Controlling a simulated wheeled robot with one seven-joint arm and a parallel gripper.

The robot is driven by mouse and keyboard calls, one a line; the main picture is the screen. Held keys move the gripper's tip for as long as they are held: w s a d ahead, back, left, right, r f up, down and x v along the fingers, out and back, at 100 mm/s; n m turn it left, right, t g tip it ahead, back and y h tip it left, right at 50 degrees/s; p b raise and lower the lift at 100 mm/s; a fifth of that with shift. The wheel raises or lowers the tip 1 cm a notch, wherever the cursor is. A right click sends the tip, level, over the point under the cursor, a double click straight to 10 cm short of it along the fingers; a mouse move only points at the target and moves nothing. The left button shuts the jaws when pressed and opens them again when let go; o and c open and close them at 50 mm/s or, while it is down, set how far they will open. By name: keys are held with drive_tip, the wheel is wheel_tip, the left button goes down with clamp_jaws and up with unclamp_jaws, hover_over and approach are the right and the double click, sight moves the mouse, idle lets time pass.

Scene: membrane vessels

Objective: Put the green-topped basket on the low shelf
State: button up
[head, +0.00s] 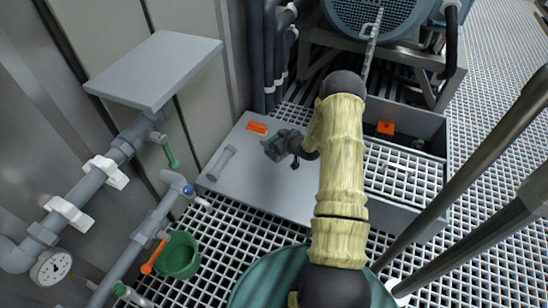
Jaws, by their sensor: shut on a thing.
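My gripper (280,147) is a dark grey shape at the end of my arm, above the low grey shelf (290,190). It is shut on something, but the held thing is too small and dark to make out. I see no basket with a clear green top in its jaws. A green bucket-like container (180,256) stands on the floor grating at the lower left, apart from the gripper. My sleeved arm hides part of the shelf's right side.
An orange block (257,128) and a pale grey cylinder (221,163) lie on the shelf. A grey tray (428,122) with an orange piece is at right. A flat grey plate (155,70) juts out over pipes at left. A teal drum (262,278) stands in front.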

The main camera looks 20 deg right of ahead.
wheel_tip(320, 180, down, 5)
drive_tip(key=shift+r+b, duration=0.1)
drive_tip(key=shift+b, duration=1)
drive_tip(key=shift+f+b, duration=1.25)
drive_tip(key=shift+f, duration=0.6)
drive_tip(key=shift+f, duration=0.15)
drive_tip(key=o, duration=1.1)
